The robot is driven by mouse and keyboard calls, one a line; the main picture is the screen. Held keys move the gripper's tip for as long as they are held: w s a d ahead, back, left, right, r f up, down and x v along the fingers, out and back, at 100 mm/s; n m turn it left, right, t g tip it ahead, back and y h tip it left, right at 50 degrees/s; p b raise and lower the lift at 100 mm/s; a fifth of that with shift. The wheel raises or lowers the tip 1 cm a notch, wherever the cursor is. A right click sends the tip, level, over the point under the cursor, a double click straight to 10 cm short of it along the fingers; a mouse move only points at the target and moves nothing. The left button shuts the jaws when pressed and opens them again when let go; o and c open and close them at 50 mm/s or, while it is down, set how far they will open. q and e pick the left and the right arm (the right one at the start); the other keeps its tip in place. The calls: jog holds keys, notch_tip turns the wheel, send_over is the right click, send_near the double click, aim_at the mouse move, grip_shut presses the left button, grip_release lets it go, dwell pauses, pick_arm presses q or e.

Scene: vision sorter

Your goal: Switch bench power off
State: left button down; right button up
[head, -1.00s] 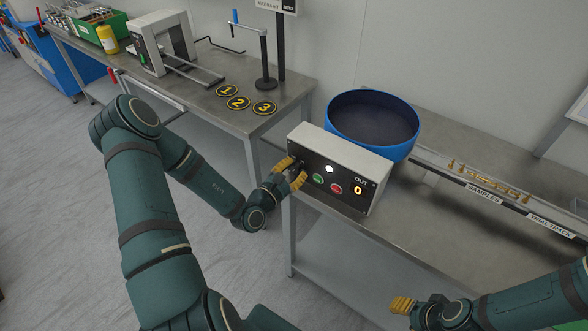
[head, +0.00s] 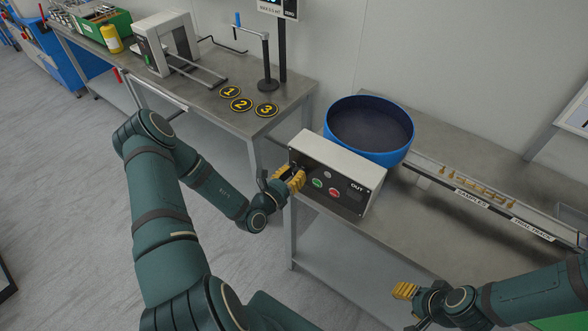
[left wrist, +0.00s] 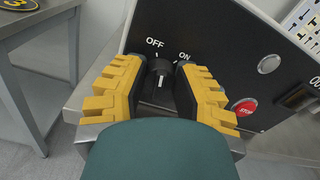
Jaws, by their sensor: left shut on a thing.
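The control box (head: 335,173) stands on the bench, with a black front panel. In the left wrist view a black rotary knob (left wrist: 160,76) shows below the OFF and ON labels on the panel (left wrist: 215,50). My left gripper (head: 290,176) is at the left end of the panel. Its yellow fingers are shut on the knob from both sides, as the left wrist view also shows (left wrist: 160,85). The round lamp and the OUT display (head: 355,192) are dark. My right gripper (head: 404,290) is apart from the box at lower right; its jaw state is unclear.
A green button (head: 317,183) and a red STOP button (head: 334,192) sit right of the knob. A blue bowl (head: 369,125) stands behind the box, and a track with brass parts (head: 468,184) runs right. A second bench (head: 200,95) is at left.

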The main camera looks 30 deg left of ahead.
pick_arm(q)
jog(key=shift+w+r+n+p, duration=0.1)
jog(key=shift+n+p, duration=0.6)
jog(key=shift+n, duration=0.8)
jog(key=c, duration=0.7)
grip_release()
jog(key=shift+a, duration=0.1)
jog(key=s, duration=0.8)
jog(key=s+a, duration=0.1)
jog(key=s, duration=0.3)
jog(key=shift+d, duration=0.1)
